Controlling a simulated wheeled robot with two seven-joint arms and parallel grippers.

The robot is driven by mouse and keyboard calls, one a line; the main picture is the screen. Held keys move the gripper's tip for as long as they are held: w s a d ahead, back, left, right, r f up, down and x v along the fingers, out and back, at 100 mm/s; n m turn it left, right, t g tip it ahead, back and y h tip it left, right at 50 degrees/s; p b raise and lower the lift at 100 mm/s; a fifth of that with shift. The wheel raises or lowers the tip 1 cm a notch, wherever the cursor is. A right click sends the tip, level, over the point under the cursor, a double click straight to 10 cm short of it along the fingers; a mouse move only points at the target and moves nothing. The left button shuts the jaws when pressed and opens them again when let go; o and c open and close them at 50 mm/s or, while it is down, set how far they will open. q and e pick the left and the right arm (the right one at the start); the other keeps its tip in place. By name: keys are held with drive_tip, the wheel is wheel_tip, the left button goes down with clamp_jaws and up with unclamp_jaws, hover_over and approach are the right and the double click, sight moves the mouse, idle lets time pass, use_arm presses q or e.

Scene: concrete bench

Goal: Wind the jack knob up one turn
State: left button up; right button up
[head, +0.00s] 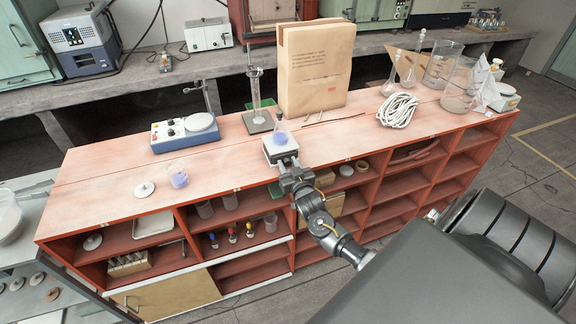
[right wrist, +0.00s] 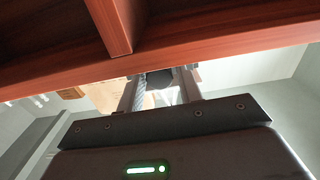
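The jack (head: 280,148) has a pale square top and stands at the front edge of the red bench top (head: 110,170), near the middle. My right gripper (head: 287,166) is right in front of the jack, at bench-edge height, and hides the knob side in the head view. In the right wrist view a dark round piece (right wrist: 160,77), perhaps the jack knob, sits between the two fingers (right wrist: 162,90). Whether the fingers press on it is unclear. My left gripper is out of view.
A large brown paper package (head: 316,70) stands behind the jack. A coiled white rope (head: 398,110) lies to the right. Open red shelves lie below the bench edge.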

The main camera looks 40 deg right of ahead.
drive_tip(key=c, duration=0.6)
drive_tip(key=m, duration=0.2)
drive_tip(key=shift+m, duration=0.3)
drive_tip(key=shift+c, duration=0.2)
drive_tip(key=o, duration=1)
drive_tip(key=b+v, duration=0.2)
drive_tip(key=v, duration=0.9)
